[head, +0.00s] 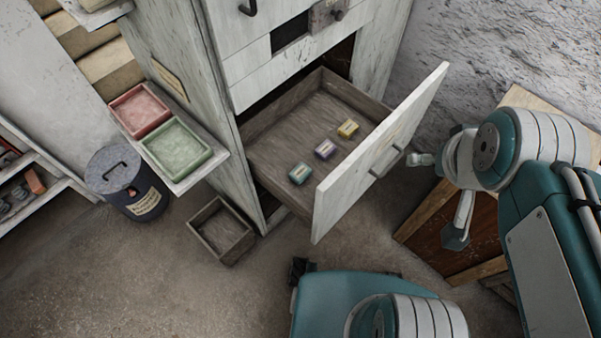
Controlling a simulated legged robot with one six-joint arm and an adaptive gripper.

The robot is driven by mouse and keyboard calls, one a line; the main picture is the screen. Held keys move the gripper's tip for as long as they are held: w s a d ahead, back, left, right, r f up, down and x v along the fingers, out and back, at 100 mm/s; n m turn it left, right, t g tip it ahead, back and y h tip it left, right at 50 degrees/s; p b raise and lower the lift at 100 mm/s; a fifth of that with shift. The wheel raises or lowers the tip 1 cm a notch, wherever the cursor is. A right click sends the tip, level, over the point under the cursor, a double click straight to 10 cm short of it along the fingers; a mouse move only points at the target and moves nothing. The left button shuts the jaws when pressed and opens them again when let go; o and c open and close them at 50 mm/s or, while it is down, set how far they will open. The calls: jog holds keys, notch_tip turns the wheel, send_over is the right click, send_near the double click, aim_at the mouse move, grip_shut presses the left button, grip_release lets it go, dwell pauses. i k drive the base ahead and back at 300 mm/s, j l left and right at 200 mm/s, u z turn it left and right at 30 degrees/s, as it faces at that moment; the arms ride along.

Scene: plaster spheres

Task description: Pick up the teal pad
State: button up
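The teal pad (299,173) is a small block with a pale label on top. It lies in the open drawer (285,125), near the front left of the drawer floor. A purple pad (325,149) and a yellow pad (348,128) lie in a row behind it to the right. My gripper (438,199) is to the right of the drawer, outside its front panel and apart from the pads. Its two fingers are spread wide with nothing visible between them.
The tall drawer front (378,152) with its handle stands between my gripper and the pads. A red tray (140,110) and a green tray (177,149) sit on a side shelf. A lidded bin (128,183) and an empty wooden box (222,230) stand on the floor.

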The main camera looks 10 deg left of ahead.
aim_at(302, 172)
jog(key=z, duration=1.3)
jog(key=u, duration=0.5)
jog(key=j+u, duration=0.1)
jog(key=u, duration=0.9)
jog(key=i+u, duration=0.1)
jog(key=u, duration=0.55)
jog(key=i+j+z, duration=0.2)
